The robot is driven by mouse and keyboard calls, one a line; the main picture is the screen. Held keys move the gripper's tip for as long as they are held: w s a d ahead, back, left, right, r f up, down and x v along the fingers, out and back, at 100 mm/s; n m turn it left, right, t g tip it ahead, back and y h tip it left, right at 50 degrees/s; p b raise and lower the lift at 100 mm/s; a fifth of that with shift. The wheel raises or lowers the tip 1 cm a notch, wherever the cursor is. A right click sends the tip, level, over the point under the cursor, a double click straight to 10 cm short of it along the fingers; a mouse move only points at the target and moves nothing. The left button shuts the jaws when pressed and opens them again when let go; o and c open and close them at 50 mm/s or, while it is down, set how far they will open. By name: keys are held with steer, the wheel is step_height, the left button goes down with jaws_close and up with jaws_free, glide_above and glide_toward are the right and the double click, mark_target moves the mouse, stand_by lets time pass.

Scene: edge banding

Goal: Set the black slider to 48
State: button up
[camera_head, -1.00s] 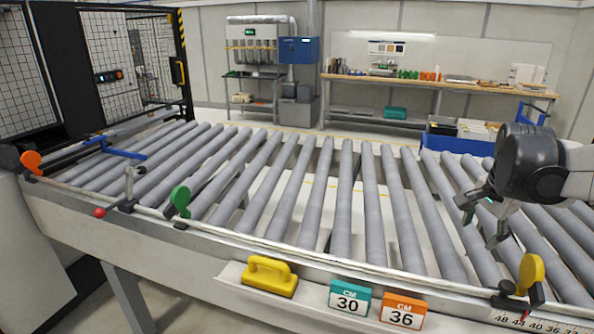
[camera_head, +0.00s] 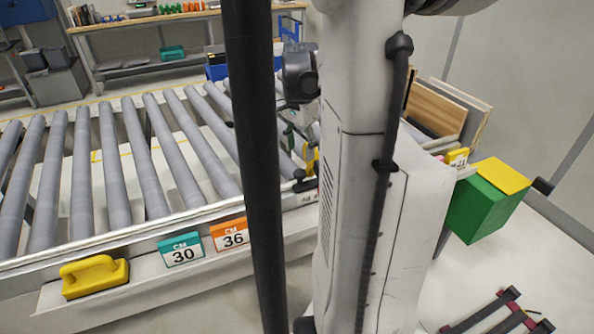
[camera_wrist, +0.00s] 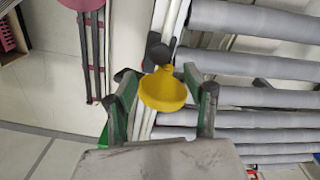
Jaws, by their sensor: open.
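A yellow round paddle (camera_wrist: 163,90) with a black slider piece (camera_wrist: 158,52) at its end is in the middle of the wrist view. My gripper (camera_wrist: 158,78) is open, with one finger on each side of the paddle in that picture. I cannot tell whether either finger touches it. In the head view, the black slider (camera_head: 304,183) and the yellow paddle (camera_head: 312,160) show only in part beside my own column. The number scale is mostly hidden there, so I cannot read the slider's position.
The roller conveyor (camera_head: 110,170) fills the left. On its front ledge are a yellow handle (camera_head: 95,275), a teal card marked 30 (camera_head: 182,250) and an orange card marked 36 (camera_head: 229,234). A green box (camera_head: 485,210) stands at the right.

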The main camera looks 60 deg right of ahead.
mark_target(300, 172)
step_height(300, 172, down, 8)
steer(key=shift+f, duration=0.1)
stand_by(0.4)
jaws_close()
